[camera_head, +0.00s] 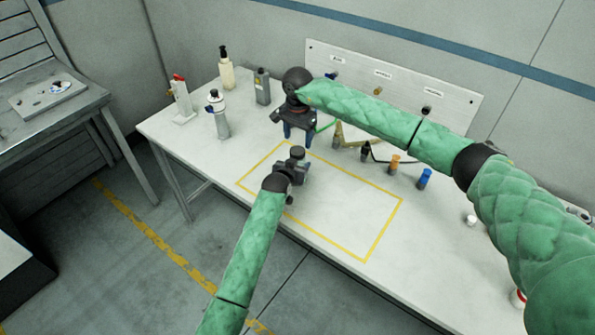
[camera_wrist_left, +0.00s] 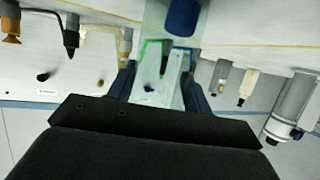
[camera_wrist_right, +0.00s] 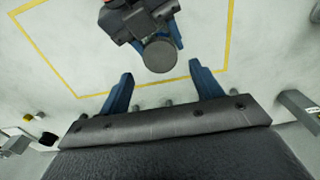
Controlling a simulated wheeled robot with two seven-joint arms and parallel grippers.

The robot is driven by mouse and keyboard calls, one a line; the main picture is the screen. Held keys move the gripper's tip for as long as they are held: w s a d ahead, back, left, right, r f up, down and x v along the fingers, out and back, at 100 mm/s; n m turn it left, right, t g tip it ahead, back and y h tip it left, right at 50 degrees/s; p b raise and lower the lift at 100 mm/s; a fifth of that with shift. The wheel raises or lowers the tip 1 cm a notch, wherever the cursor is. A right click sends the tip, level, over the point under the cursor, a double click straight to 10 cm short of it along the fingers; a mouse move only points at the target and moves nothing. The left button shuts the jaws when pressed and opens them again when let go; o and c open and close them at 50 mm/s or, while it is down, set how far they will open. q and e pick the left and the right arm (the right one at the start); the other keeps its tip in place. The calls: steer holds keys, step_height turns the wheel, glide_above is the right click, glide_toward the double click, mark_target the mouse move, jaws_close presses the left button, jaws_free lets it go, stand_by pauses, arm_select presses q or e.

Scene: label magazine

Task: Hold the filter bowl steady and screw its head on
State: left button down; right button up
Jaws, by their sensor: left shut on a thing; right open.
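My left gripper (camera_head: 289,178) is shut on the filter unit, over the yellow-outlined area of the table. A dark grey round top (camera_head: 297,152), which looks like the filter head, shows above its fingers; it shows as a flat disc in the right wrist view (camera_wrist_right: 158,56). In the left wrist view a pale, see-through part shows between the fingers, with a blue cylinder (camera_wrist_left: 183,17) at the top edge. The seam between bowl and head is hidden. My right gripper (camera_head: 296,133) is open and empty, fingers spread, just beyond the disc and apart from it.
A silver canister (camera_head: 219,118), a cream pump bottle (camera_head: 226,70), a grey bottle (camera_head: 262,88) and a red-topped white stand (camera_head: 181,100) stand at the left. The yellow rectangle's right part is clear.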

mark_target(297, 150)
step_height(297, 150, down, 5)
steer(key=shift+f, duration=0.1)
stand_by(0.3)
steer(key=c, duration=1)
steer(key=m, duration=0.6)
steer(key=shift+m, duration=0.3)
steer(key=o, duration=1.1)
steer(key=shift+c, duration=0.2)
